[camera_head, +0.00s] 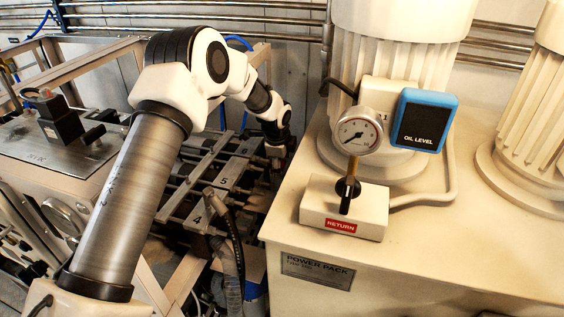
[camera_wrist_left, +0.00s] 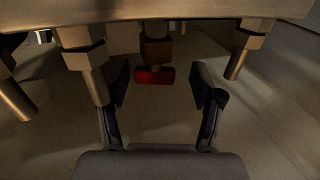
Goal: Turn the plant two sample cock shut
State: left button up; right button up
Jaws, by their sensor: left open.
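In the left wrist view a small red handle (camera_wrist_left: 155,76) hangs below a brown and dark valve body (camera_wrist_left: 157,47), under a pale overhanging edge. It looks like a sample cock, but no plant number is legible on it. My left gripper (camera_wrist_left: 160,88) is open, with one finger on each side of the red handle in the picture. A gap shows on both sides, and I cannot tell how far ahead the handle is. In the head view my left gripper (camera_head: 277,158) is small and dark beside the power pack, and the cock cannot be made out there.
Brass-coloured pipe stubs (camera_wrist_left: 92,80) and (camera_wrist_left: 237,62) hang on either side of the fingers. In the head view the cream power pack (camera_head: 480,250) stands right of my left arm, with a gauge (camera_head: 357,133). A numbered rack (camera_head: 205,200) and hoses crowd the left.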

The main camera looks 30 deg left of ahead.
pick_arm(q)
jog(key=shift+s+d+r, duration=0.15)
jog(key=shift+s+r, duration=0.2)
jog(key=shift+s, duration=0.05)
jog(key=shift+c, duration=0.4)
jog(key=shift+s+r, duration=0.15)
jog(key=c, duration=1.1)
jog(key=shift+o, duration=0.2)
jog(key=shift+f, duration=0.2)
jog(key=shift+g, duration=0.4)
jog(key=shift+w+f+g+h, duration=0.1)
jog(key=shift+w+g+h, duration=0.15)
jog(key=shift+g, duration=0.45)
jog(key=shift+w+g+h, duration=0.15)
jog(key=shift+g+h, duration=0.1)
jog(key=shift+g, duration=0.45)
